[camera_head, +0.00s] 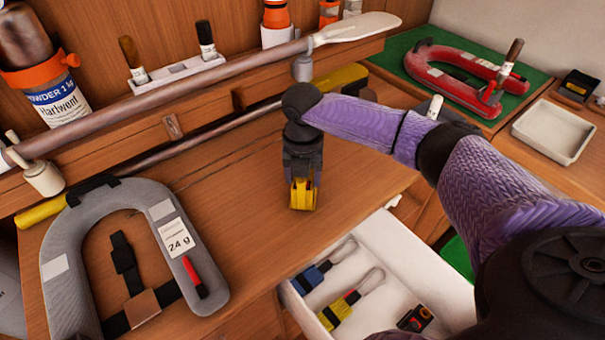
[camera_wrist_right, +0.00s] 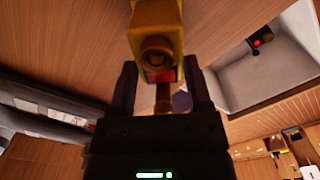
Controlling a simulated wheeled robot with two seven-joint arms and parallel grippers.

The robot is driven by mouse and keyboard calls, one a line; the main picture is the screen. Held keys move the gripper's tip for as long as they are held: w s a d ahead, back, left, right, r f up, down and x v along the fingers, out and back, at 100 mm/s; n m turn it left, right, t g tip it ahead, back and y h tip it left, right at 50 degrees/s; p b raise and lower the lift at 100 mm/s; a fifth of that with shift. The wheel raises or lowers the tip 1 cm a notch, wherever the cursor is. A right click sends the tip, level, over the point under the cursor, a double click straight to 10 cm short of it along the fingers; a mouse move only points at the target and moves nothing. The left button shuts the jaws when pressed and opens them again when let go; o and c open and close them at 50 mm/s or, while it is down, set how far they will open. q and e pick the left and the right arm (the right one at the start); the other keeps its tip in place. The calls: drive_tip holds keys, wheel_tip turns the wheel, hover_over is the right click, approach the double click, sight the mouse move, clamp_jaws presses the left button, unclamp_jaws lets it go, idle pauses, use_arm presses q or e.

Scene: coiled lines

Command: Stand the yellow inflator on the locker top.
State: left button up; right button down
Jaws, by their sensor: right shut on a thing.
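My right gripper (camera_head: 303,178) points down over the bare wood of the locker top (camera_head: 240,240), to the right of the grey lifejacket. It is shut on the yellow inflator (camera_head: 302,198), which shows below the fingertips. In the right wrist view the inflator (camera_wrist_right: 153,45) shows between and beyond the two fingers (camera_wrist_right: 160,90), with a round end and a red patch. The gripper hides part of it. I cannot tell whether its lower end touches the wood. My left gripper is not in view.
A grey horseshoe lifejacket (camera_head: 75,230) lies at left. A white drawer (camera_head: 400,270) stands open in front, holding blue, yellow and black items. An oar (camera_head: 180,95) and a yellow-ended pole (camera_head: 225,137) run along the back. A red lifejacket (camera_head: 445,85) and white tray (camera_head: 553,131) are at right.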

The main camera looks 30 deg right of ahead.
unclamp_jaws()
drive_tip(key=shift+f, duration=0.1)
wheel_tip(320, 180, up, 12)
drive_tip(key=p, duration=0.3)
